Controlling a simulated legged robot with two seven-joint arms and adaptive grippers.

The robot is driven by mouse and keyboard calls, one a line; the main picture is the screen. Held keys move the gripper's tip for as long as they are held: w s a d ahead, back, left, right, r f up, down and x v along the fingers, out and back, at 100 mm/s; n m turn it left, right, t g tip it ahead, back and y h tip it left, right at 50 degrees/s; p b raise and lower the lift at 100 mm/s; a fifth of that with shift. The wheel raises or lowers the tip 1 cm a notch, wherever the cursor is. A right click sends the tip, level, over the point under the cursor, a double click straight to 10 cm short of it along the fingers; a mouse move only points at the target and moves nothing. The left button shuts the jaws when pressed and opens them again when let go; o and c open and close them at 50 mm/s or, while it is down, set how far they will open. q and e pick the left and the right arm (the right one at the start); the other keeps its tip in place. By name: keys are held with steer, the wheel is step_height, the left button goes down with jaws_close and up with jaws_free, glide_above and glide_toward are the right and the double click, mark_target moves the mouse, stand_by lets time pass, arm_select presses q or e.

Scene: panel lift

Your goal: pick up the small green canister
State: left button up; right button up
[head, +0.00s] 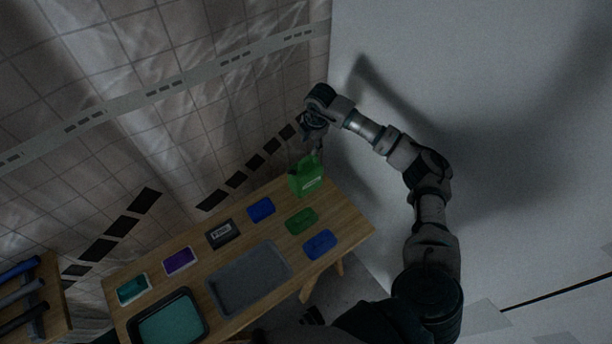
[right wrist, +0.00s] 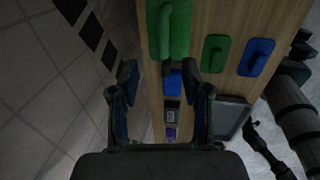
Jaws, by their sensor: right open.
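The small green canister (head: 306,177) stands at the back right end of the wooden table. It has a handle on top and a pale label on its side. In the right wrist view the green canister (right wrist: 169,30) lies beyond the fingertips, near the top edge. My right gripper (head: 315,143) is just above and behind the canister in the head view, pointing down. The right wrist view shows my right gripper (right wrist: 158,78) with its two fingers spread and nothing between them.
The wooden table (head: 349,225) also holds a green item (head: 301,221), blue items (head: 261,209) (head: 319,244), a labelled dark box (head: 222,233), a purple item (head: 180,261), a grey tray (head: 249,278) and a teal-filled tray (head: 204,336). A tiled wall stands behind.

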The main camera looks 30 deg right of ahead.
mark_target(305, 160)
steer(key=f, duration=0.3)
steer(key=w+f, duration=0.1)
steer(key=shift+a+f, duration=0.25)
steer(key=shift+a, duration=0.15)
steer(key=shift+f, duration=0.5)
steer(key=f, duration=0.4)
steer(key=shift+w+f, duration=0.25)
steer(key=shift+f, duration=0.2)
steer(key=shift+a, duration=0.1)
steer(key=c, duration=0.8)
jaws_close()
arm_select(q)
steer(key=shift+w, duration=0.25)
arm_select(e)
steer(key=shift+w, duration=0.1)
